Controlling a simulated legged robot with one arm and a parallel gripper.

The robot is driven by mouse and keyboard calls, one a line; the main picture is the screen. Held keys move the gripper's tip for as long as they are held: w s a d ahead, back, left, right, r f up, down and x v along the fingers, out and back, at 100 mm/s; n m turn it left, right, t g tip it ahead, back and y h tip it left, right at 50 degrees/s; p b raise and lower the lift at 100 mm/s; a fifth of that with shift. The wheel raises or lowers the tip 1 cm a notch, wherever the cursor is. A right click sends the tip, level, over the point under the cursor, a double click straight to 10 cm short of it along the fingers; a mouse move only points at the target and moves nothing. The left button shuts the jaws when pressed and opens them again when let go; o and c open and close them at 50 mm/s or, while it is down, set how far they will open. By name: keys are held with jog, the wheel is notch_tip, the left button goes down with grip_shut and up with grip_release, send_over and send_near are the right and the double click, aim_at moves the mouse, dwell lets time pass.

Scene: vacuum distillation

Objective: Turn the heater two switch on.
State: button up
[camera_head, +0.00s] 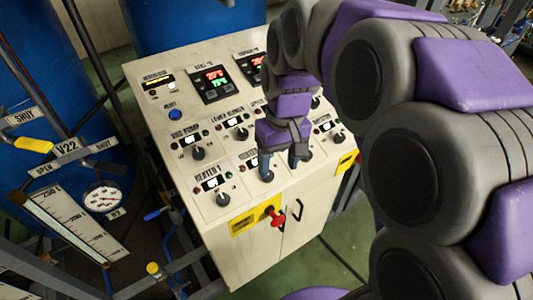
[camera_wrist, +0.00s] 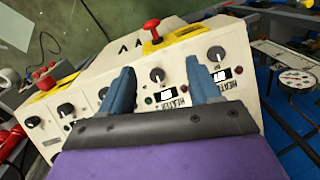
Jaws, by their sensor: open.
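The heater two switch is a dark round knob (camera_wrist: 157,74) on the sloped cream panel, with a HEATER label, a lit display and small lamps beside it. In the wrist view it shows between my two blue fingers, apart from both. In the head view the knob (camera_head: 267,177) is partly covered by my left-hand finger. My gripper (camera_head: 279,167) is open and empty, just over the panel's lower row. It also shows in the wrist view (camera_wrist: 158,66). The pictures are too small to read the knob's setting.
The heater one knob (camera_head: 222,199) sits to the left in the head view. Other knobs, such as the vacuum pump knob (camera_head: 198,153), are close above. A red-handled switch (camera_head: 274,216) on a yellow plate sticks out from the cabinet front below.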

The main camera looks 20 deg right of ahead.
jog(key=w+d+r+p, duration=0.2)
jog(key=w+r, duration=0.2)
jog(key=w, duration=0.4)
jog(key=f, duration=0.5)
jog(key=a+f, duration=0.1)
jog(key=f, duration=1.1)
jog(key=shift+s+a, duration=0.15)
jog(key=shift+a, duration=0.25)
jog(key=shift+c, duration=0.4)
jog(key=c, duration=0.9)
jog(key=shift+c, duration=0.2)
